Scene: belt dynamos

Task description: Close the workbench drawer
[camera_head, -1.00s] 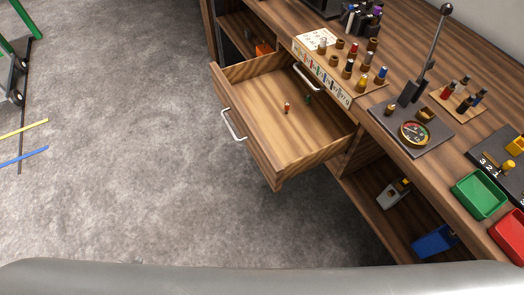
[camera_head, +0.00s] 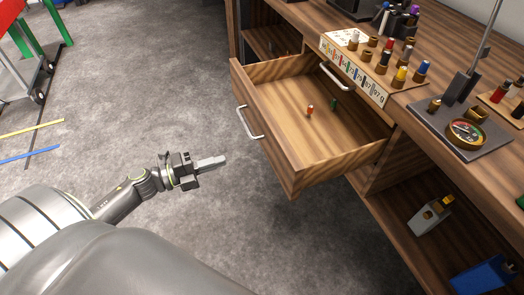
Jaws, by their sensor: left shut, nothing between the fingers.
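The wooden workbench drawer (camera_head: 272,139) is pulled open from the workbench (camera_head: 450,50). Its silver handle (camera_head: 249,124) is on the front panel, facing left. Inside lie a small red-orange piece (camera_head: 309,111) and a small green piece (camera_head: 334,104). My left gripper (camera_head: 222,160) comes in from the lower left and is shut and empty. In the picture it is left of and a little below the drawer front, apart from the handle. My right gripper is out of view.
A rack of coloured pegs (camera_head: 385,70) and a gauge plate (camera_head: 462,132) with a lever stand on the bench top. Open shelves below hold a grey tool (camera_head: 428,216) and a blue one (camera_head: 485,276). The carpet (camera_head: 150,90) left of the drawer is clear.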

